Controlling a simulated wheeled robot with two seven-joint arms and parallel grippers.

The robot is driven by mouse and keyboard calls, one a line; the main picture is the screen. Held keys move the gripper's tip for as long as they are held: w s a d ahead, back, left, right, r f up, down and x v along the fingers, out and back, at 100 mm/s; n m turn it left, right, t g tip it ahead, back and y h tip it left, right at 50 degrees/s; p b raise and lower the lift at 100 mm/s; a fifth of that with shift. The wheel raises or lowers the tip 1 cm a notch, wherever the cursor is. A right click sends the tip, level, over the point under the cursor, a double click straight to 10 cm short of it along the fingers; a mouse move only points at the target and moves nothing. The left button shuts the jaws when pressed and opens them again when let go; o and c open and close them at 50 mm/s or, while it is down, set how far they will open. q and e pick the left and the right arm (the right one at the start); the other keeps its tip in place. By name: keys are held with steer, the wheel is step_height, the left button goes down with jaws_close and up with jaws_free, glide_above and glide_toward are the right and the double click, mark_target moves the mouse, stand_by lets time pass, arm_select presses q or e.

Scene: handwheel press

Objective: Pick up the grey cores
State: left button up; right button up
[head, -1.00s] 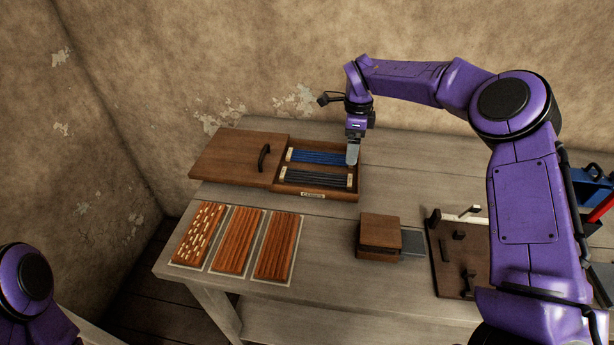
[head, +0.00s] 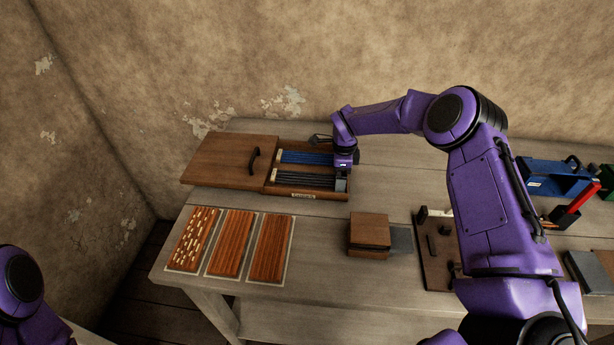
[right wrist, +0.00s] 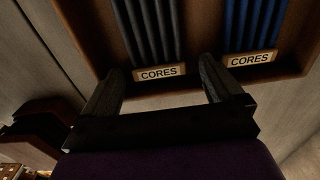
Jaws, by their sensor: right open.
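The grey cores (head: 304,180) lie as a row of dark rods in the front half of a wooden box on the table. They also show in the right wrist view (right wrist: 150,30), above a label reading CORES (right wrist: 160,73). Blue cores (head: 308,157) lie in the back half, also with a label. My right gripper (head: 341,185) is at the right end of the grey cores. In the right wrist view its two fingers (right wrist: 160,78) are apart, with the grey cores' label between them and nothing gripped. My left gripper is out of view; only part of my left arm shows.
The box's wooden lid (head: 222,158) with a black handle lies to its left. Three reddish grooved boards (head: 230,243) lie at the front left. A wooden block (head: 369,234) and a dark fixture (head: 436,262) stand to the right. A blue tool (head: 550,177) is farther right.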

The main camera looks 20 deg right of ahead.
steer(key=c, duration=1.3)
steer(key=shift+o, duration=0.2)
steer(key=shift+r, duration=0.15)
